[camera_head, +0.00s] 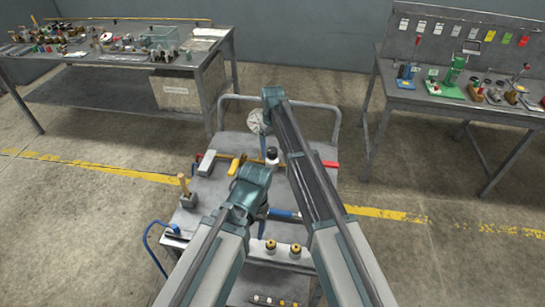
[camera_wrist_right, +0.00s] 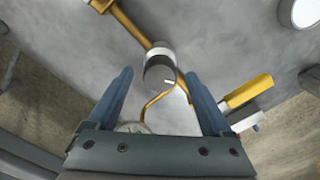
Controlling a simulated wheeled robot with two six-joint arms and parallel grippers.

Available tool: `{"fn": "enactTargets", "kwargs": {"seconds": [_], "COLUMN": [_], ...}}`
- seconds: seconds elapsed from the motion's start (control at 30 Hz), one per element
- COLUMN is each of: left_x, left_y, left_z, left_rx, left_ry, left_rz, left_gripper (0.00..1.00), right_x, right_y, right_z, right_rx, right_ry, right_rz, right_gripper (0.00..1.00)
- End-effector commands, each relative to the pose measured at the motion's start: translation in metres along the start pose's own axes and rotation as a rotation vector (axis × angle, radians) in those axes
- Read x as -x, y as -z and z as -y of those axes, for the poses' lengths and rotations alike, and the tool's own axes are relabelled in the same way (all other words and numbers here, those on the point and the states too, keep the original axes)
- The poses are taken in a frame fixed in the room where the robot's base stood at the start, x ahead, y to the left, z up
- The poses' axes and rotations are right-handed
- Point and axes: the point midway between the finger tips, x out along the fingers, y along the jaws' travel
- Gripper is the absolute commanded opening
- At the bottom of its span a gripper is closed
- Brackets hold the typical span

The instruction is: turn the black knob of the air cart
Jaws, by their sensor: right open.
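The air cart (camera_head: 205,187) stands in the middle of the head view with a grey top. A short round knob (camera_wrist_right: 160,74), dark grey with a pale collar, sits at a brass pipe in the right wrist view; its black top also shows in the head view (camera_head: 272,152). My right gripper (camera_wrist_right: 158,78) is open, its two blue fingers on either side of the knob with gaps visible. Contact cannot be told. My right arm partly covers the cart in the head view. My left arm ends over the cart's front half; its jaws are hidden.
A round gauge (camera_head: 258,121) stands behind the knob. A yellow lever (camera_head: 236,165), a red handle (camera_head: 330,164) and a wooden-handled tool (camera_head: 185,187) are nearby. Cluttered workbenches stand at back left (camera_head: 75,62) and right (camera_head: 385,78). Floor beside the cart is clear.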

Motion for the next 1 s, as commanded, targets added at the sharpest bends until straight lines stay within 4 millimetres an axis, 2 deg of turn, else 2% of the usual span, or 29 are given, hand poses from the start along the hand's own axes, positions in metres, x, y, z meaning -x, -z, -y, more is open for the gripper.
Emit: {"fn": "enactTargets", "kwargs": {"seconds": [0.03,0.1,0.43,0.9,1.0], "left_x": [-0.0094,-0.0122,-0.0118,-0.0119,-0.0119], "left_y": [0.0006,0.0007,0.0007,0.0007,0.0007], "left_z": [-0.0009,-0.0011,-0.0011,-0.0011,-0.0011], "left_rx": [0.0,0.0,0.0,0.0,0.0], "left_ry": [0.0,0.0,0.0,0.0,0.0], "left_rz": [0.0,0.0,0.0,0.0,0.0], "left_gripper": [0.6,0.6,0.6,0.6,0.6], "right_x": [-0.0095,-0.0123,-0.0119,-0.012,-0.012], "right_y": [0.0,0.0,0.0,0.0,0.0], "right_z": [0.0,0.0,0.0,0.0,0.0], "right_rx": [0.0,0.0,0.0,0.0,-0.022], "right_ry": [0.0,0.0,0.0,0.0,0.0], "right_rz": [0.0,0.0,0.0,0.0,0.0], "right_gripper": [0.84,0.84,0.82,0.0,0.0]}}
